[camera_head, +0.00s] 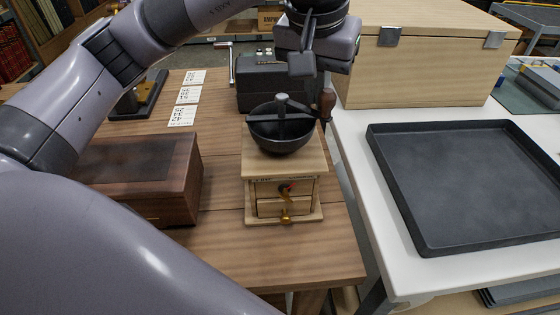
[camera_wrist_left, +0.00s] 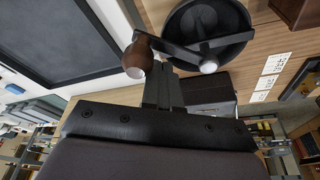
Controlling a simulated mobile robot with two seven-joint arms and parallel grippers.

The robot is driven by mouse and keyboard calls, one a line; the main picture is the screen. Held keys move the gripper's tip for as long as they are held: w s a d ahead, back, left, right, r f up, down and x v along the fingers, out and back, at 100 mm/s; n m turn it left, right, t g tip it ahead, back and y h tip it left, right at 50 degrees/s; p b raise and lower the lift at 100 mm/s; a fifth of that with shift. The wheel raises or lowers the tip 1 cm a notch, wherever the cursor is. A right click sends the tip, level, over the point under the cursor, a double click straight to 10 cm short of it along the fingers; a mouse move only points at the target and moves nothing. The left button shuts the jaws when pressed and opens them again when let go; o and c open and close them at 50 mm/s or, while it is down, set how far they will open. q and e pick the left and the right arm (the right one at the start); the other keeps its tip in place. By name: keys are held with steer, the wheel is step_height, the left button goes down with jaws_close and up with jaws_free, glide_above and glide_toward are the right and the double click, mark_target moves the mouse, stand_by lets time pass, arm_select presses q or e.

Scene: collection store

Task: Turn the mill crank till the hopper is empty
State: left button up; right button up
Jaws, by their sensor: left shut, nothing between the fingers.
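The mill (camera_head: 284,182) is a pale wooden box with a small drawer, standing on the brown wooden table. Its black bowl-shaped hopper (camera_head: 284,135) sits on top; I see no contents, but the dark inside is hard to read. The crank's brown wooden knob (camera_head: 326,103) stands at the hopper's right. In the left wrist view, the crank arm (camera_wrist_left: 178,50) runs from the hub to the knob (camera_wrist_left: 138,57). My left gripper (camera_head: 302,68) is shut and empty, above and behind the hopper. Its fingers (camera_wrist_left: 163,88) appear beside the knob in the wrist view; contact is unclear.
A dark brown box (camera_head: 145,175) stands left of the mill, with white number cards (camera_head: 184,112) behind it. A dark grey machine (camera_head: 268,85) stands behind the mill. On the white table at right are an empty black tray (camera_head: 470,180) and a pale wooden case (camera_head: 420,70).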

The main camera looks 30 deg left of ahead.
arm_select(q)
steer(key=o, duration=0.7)
steer(key=shift+d+r+p, duration=0.2)
steer(key=shift+d+r, duration=0.05)
steer(key=shift+r, duration=0.25)
steer(key=shift+d+r+p, duration=0.15)
steer(key=shift+d+r, duration=0.05)
steer(key=shift+r, duration=0.3)
steer(key=shift+o, duration=0.2)
steer(key=shift+p+v, duration=0.65)
steer(key=shift+v, duration=0.25)
steer(key=r+p, duration=0.2)
steer(key=shift+w+a+r, duration=0.2)
steer(key=shift+r, duration=0.2)
